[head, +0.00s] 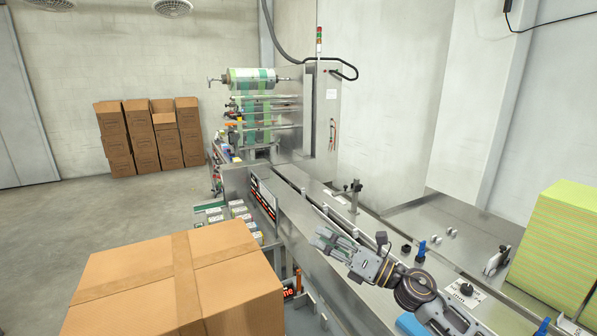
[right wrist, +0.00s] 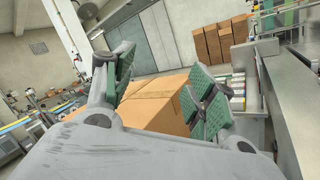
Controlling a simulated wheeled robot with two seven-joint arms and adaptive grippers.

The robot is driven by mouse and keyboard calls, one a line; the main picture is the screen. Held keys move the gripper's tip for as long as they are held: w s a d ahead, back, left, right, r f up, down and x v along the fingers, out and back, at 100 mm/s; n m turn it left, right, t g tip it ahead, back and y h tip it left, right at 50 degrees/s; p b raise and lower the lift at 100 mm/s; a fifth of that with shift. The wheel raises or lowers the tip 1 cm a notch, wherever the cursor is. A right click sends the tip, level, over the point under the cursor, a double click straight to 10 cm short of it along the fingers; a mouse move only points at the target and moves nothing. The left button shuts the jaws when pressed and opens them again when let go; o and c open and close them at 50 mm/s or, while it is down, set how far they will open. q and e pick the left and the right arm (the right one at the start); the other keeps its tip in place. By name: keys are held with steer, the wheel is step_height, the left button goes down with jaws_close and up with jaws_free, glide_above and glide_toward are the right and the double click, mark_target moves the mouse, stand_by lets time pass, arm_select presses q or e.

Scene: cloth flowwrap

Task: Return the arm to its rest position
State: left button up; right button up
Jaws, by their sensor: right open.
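My right gripper (head: 326,240) is held above the steel conveyor line (head: 303,222) in the head view, its arm coming in from the lower right. In the right wrist view its two green-padded fingers (right wrist: 157,88) stand wide apart with nothing between them. Behind the fingers in that view is a cardboard box (right wrist: 156,104), which looks apart from them. My left gripper does not show in either view.
A large closed cardboard box (head: 180,277) stands at the front left, beside the line. The wrapping machine with its film roll (head: 252,78) stands at the back. Stacked cartons (head: 148,136) stand by the wall. A yellow-green stack (head: 556,245) is at right. Floor at left is clear.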

steer(key=s+d+f+m+t+h, duration=0.1)
steer(key=d+f+m+t+h, duration=0.1)
steer(key=d+f+m+h, duration=0.9)
steer(key=s+d+f+m+t+h, duration=0.25)
steer(key=m+h, duration=0.35)
steer(key=m, duration=1.2)
steer(key=s+d+f+m+g, duration=0.1)
steer(key=s+f+m+g, duration=0.45)
steer(key=s+f, duration=0.5)
steer(key=s+d+f+m+g, duration=0.1)
steer(key=s+f+m+g, duration=0.3)
steer(key=s+f+g, duration=0.7)
steer(key=s+f+t+b, duration=0.1)
steer(key=s+f+b, duration=0.15)
steer(key=f, duration=1.45)
steer(key=s+f+t+b, duration=0.2)
steer(key=f+b, duration=0.1)
steer(key=f, duration=1.4)
steer(key=s+d+f+b, duration=0.2)
steer(key=s+f, duration=0.9)
steer(key=f, duration=0.1)
steer(key=s+d+f+g+b, duration=0.1)
steer(key=s+d+f+b, duration=0.1)
steer(key=s+f, duration=0.9)
step_height(320, 180, down, 2)
steer(key=shift+s+d+f+n, duration=0.15)
steer(key=shift+d+n, duration=0.3)
steer(key=shift+d, duration=0.4)
